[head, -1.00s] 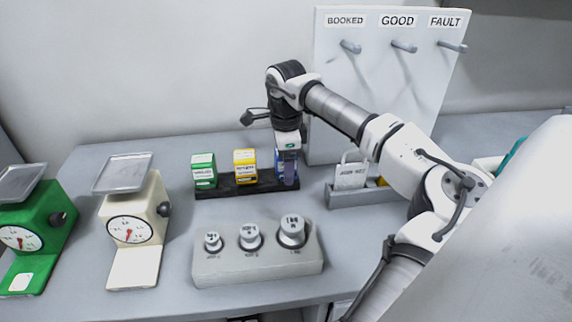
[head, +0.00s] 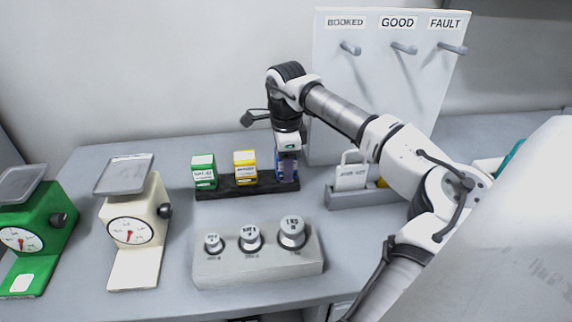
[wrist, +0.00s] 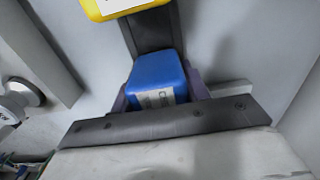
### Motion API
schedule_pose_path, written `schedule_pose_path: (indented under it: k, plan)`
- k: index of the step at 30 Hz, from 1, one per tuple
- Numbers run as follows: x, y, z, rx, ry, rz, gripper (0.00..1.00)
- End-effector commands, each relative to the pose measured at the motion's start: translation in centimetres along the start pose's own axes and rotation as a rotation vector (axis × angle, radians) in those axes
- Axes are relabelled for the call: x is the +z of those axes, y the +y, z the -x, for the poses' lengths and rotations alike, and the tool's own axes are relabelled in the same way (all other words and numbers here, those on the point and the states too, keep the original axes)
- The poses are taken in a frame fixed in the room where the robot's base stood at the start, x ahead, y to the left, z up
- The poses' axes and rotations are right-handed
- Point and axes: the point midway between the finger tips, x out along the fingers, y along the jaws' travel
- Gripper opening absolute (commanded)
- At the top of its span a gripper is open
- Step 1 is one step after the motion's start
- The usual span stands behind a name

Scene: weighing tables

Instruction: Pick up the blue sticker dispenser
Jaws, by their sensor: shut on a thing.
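The blue sticker dispenser (head: 287,167) is at the right end of a black rack (head: 221,190), partly hidden by my gripper in the head view. My gripper (head: 287,158) points down over it and is shut on it. In the wrist view the blue dispenser (wrist: 156,82) sits between the fingers of my gripper (wrist: 158,100), with a white label on its near side. The rack's dark strip runs up behind it. I cannot tell whether the dispenser has left the rack.
A yellow dispenser (head: 245,166) and a green dispenser (head: 204,172) stand to the left on the rack. A weight block (head: 258,269) is in front. A grey tray with tags (head: 350,197) is on the right, a pegboard (head: 385,90) behind. Cream (head: 133,230) and green scales (head: 40,215) stand left.

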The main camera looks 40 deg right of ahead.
Motion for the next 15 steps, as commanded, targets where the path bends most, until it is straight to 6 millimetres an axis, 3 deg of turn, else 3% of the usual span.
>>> schedule_pose_path:
  k: [8,15]
  plan:
    - [0.0,0.0,4.8,-0.002,0.000,0.000,0.18]
    - [0.0,-0.1,11.5,-0.002,0.000,0.000,0.18]
